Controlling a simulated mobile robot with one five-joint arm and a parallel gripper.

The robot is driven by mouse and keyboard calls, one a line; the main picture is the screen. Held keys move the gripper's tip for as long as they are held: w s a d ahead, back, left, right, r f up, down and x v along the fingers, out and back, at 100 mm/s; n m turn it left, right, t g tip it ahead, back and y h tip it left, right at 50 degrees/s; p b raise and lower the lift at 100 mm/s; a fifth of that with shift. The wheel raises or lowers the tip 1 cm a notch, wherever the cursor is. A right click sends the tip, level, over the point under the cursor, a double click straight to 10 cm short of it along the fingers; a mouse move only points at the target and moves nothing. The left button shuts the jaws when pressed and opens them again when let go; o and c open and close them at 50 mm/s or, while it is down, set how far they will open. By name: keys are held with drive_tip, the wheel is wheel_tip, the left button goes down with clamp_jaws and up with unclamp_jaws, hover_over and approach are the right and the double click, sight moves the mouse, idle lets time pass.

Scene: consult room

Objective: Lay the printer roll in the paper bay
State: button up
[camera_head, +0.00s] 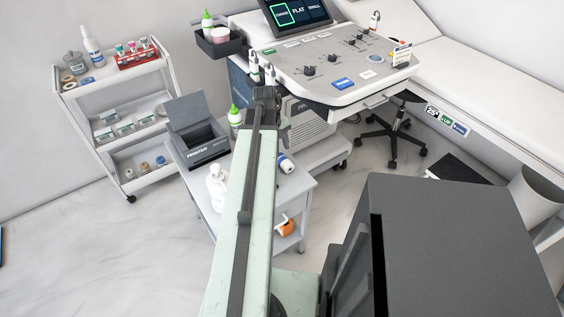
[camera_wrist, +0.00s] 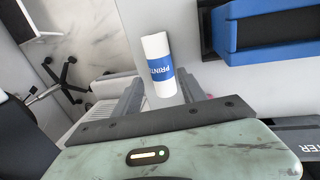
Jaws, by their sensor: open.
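The printer roll (camera_head: 286,163) is white with a blue band and lies on the small grey table, right of my arm. In the wrist view the roll (camera_wrist: 157,50) reads "PRINTER"; its near end shows between the open fingers of my gripper (camera_wrist: 159,78). I cannot tell whether they touch it. The dark printer (camera_head: 207,151) stands on the table left of my arm with its lid raised; its paper bay (camera_head: 197,138) lies open. Its lettered edge (camera_wrist: 304,150) shows at the right of the wrist view. My fingertips are hard to make out in the head view.
On the table (camera_head: 309,183) stand a white bottle (camera_head: 217,187) and a green-capped bottle (camera_head: 235,117). A blue open-fronted box (camera_wrist: 262,35) is right of the roll in the wrist view. The console (camera_head: 330,70) is behind; a shelf cart (camera_head: 120,110) is left.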

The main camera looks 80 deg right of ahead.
sight(280, 156)
drive_tip(key=f+b, duration=0.4)
drive_tip(key=f, duration=0.1)
drive_tip(key=shift+s+d+f+b, duration=0.15)
drive_tip(key=shift+s+d+b, duration=0.1)
drive_tip(key=shift+b, duration=0.15)
drive_tip(key=shift+r, duration=0.2)
clamp_jaws()
drive_tip(key=shift+r+p, duration=0.15)
drive_tip(key=shift+p, duration=0.15)
wheel_tip(280, 156, up, 22)
drive_tip(key=p, duration=2.2)
drive_tip(key=shift+r+p, duration=0.25)
drive_tip(key=shift+p, duration=0.05)
